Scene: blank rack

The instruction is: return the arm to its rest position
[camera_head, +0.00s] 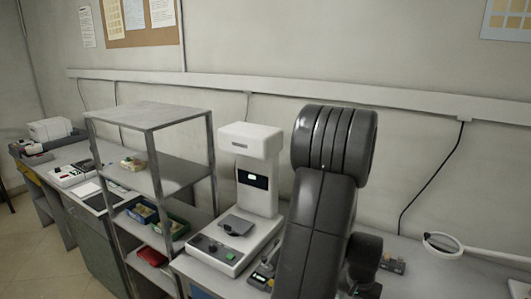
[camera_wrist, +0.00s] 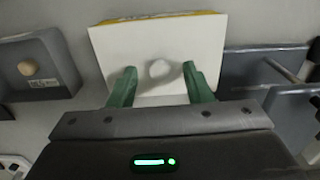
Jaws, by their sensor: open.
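My arm (camera_head: 318,215) rises in the right half of the head view, dark grey and bent at a thick rounded joint. My gripper is hidden in that view. In the wrist view my gripper (camera_wrist: 159,72) has two green fingers, spread apart with a clear gap and nothing held between them. Beyond the fingers is a white rectangular thing (camera_wrist: 115,52) with a yellow upper edge and a small pale round knob (camera_wrist: 159,69) on its face. The knob shows between the fingertips; I cannot tell how far off it is.
A grey metal rack (camera_head: 150,116) with bins stands left of a white bench machine (camera_head: 250,141). A magnifier lamp (camera_head: 443,243) is at the right. In the wrist view a grey box (camera_wrist: 38,70) is at left and dark grey parts (camera_wrist: 262,75) at right.

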